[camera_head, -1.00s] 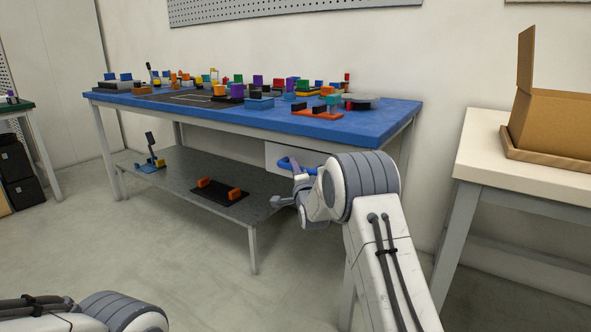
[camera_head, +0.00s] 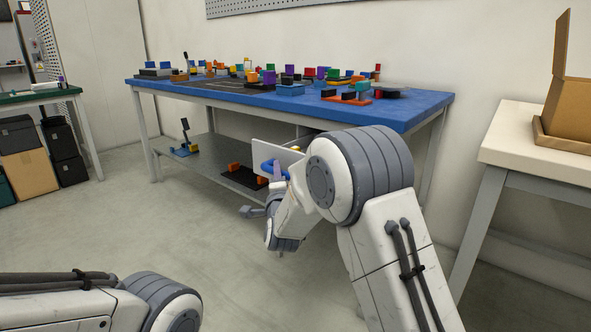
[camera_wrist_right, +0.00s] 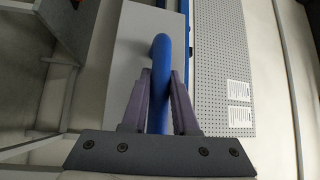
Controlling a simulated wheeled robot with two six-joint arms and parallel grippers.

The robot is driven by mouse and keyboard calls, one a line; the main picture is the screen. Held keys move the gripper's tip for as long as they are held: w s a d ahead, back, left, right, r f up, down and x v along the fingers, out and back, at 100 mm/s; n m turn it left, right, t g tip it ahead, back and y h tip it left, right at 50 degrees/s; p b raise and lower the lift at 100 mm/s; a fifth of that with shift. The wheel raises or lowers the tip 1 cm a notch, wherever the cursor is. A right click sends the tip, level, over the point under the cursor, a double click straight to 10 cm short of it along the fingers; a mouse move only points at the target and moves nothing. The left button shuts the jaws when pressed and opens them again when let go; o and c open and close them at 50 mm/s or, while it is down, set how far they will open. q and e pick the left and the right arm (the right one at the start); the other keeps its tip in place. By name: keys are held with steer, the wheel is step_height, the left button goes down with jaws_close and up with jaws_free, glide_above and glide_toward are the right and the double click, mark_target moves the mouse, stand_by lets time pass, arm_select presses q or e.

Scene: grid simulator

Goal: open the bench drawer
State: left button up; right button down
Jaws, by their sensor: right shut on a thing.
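The bench (camera_head: 430,101) has a blue top and a drawer under its right part. The drawer's pale front panel (camera_head: 268,133) stands out from the bench, so the drawer is partly open; the panel also shows in the right wrist view (camera_wrist_right: 122,60). My right gripper (camera_head: 279,172) is shut on the drawer's blue handle (camera_head: 265,167). In the right wrist view my gripper (camera_wrist_right: 160,80) has one purple finger on each side of the blue bar (camera_wrist_right: 161,45). My own right arm hides part of the drawer. My left gripper is out of view.
Many coloured parts lie on the bench top. A lower shelf (camera_head: 210,175) carries a few fixtures. A pale table (camera_head: 530,130) with a cardboard box (camera_head: 570,110) stands at the right. Open floor (camera_head: 190,235) lies in front of the bench. Something yellow (camera_head: 296,148) shows behind the drawer front.

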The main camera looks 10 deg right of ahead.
steer(key=shift+s+a+f, duration=0.1)
steer(key=shift+s+a, duration=0.45)
steer(key=shift+a, duration=0.15)
steer(key=shift+s+a, duration=0.5)
steer(key=shift+a, duration=0.2)
steer(key=shift+d, duration=0.1)
steer(key=c, duration=0.7)
jaws_free()
steer(key=shift+s+a+f+p, duration=0.2)
steer(key=shift+s+p, duration=0.15)
steer(key=shift+s, duration=1.35)
steer(key=shift+s+a+f+p, duration=0.2)
steer(key=shift+s+p, duration=0.2)
steer(key=shift+s, duration=1.35)
steer(key=shift+s+a+f+p, duration=0.2)
steer(key=shift+s+p, duration=0.15)
steer(key=shift+s, duration=1.35)
